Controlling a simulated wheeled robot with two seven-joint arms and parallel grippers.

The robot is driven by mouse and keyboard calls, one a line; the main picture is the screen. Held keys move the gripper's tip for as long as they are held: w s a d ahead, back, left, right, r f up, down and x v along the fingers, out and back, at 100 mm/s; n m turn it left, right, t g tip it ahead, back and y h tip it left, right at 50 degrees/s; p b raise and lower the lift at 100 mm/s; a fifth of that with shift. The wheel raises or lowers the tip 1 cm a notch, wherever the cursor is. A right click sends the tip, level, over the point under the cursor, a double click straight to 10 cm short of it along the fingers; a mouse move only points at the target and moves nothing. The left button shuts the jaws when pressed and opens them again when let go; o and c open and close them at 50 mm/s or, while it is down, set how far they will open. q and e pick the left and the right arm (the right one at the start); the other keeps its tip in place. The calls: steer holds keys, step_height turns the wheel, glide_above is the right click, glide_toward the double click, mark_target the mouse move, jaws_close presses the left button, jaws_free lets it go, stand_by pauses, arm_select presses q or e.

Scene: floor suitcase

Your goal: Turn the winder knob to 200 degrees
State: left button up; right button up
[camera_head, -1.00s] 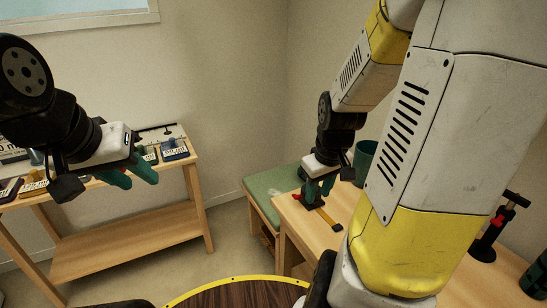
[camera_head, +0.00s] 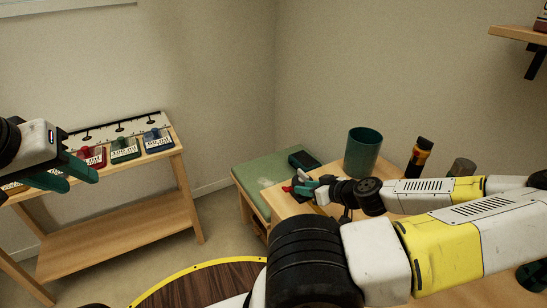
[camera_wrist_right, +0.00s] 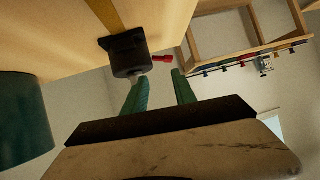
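A black block (camera_wrist_right: 126,55) with a tan strap (camera_wrist_right: 104,14), a red lever (camera_wrist_right: 162,59) and a small grey stub shows close ahead in the right wrist view. It may be the winder; I cannot tell which part is its knob. In the head view the red part (camera_head: 301,177) shows at the table's edge, mostly covered by my gripper. My right gripper (camera_wrist_right: 162,82) has its green fingers apart with nothing between them. The block is just beyond the left finger, and contact is unclear. My left gripper (camera_head: 72,176) is open and empty at the far left.
A wooden shelf (camera_head: 118,206) on the left holds several small labelled items. A green cup (camera_head: 362,152) and a dark bottle (camera_head: 418,158) stand behind my right arm. A black box (camera_head: 303,160) lies near the green-topped bench (camera_head: 262,172). A round wooden top (camera_head: 205,285) is at the bottom.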

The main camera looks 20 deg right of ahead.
mark_target(304, 173)
steer(key=d+r+t+h, duration=0.2)
steer(key=d, duration=0.2)
steer(key=shift+m, duration=0.4)
steer(key=x, duration=0.8)
steer(key=shift+w, duration=0.2)
jaws_close()
